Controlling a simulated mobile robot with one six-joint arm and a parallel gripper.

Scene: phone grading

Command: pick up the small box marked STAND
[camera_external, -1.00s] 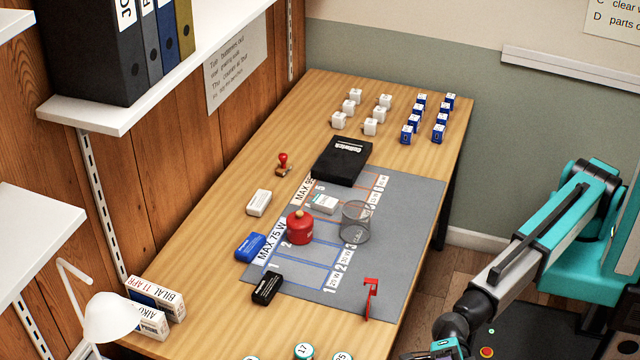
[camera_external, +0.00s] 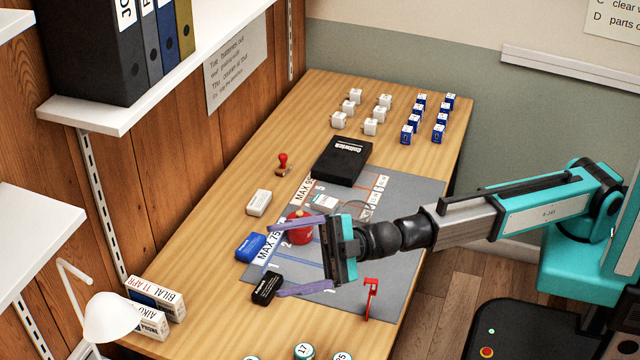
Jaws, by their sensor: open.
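My gripper (camera_external: 275,260) is open and empty over the left part of the mat. Its two purple fingers point left. In the picture, one tip is beside the blue box and the other beside the black box. I cannot tell its height. My gripper hides part of the mat.
A red canister (camera_external: 299,229) shows behind the upper finger. A wire mesh cup (camera_external: 358,210) is partly hidden by my arm. A red upright piece (camera_external: 370,297) stands near the front edge. A black case (camera_external: 342,160) and white and blue cubes (camera_external: 415,120) lie farther back.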

